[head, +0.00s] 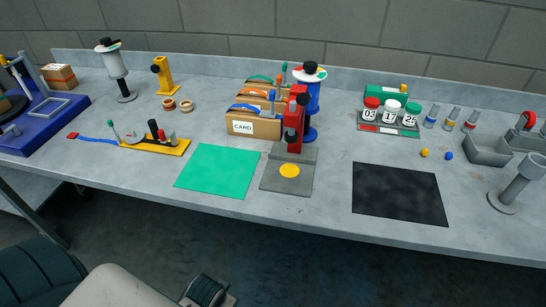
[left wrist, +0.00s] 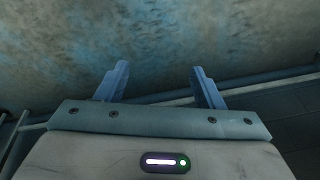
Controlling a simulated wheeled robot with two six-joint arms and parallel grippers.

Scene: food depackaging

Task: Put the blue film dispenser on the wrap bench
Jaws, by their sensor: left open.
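No thing in the head view is plainly labelled as the film dispenser or the wrap bench. A tall blue stand (head: 312,105) with a multicoloured disc and black knob on top is upright behind a red press. A blue band (head: 245,107) also shows on the cardboard box marked CARD (head: 254,127). A blue platform (head: 42,125) with a grey frame stands at the far left of the worktop. My left gripper (left wrist: 160,80) is open and empty in the left wrist view, facing a mottled surface. My right gripper is not in view.
The grey worktop (head: 135,180) carries a green mat (head: 217,171), a black mat (head: 399,194) and the red press (head: 293,122).

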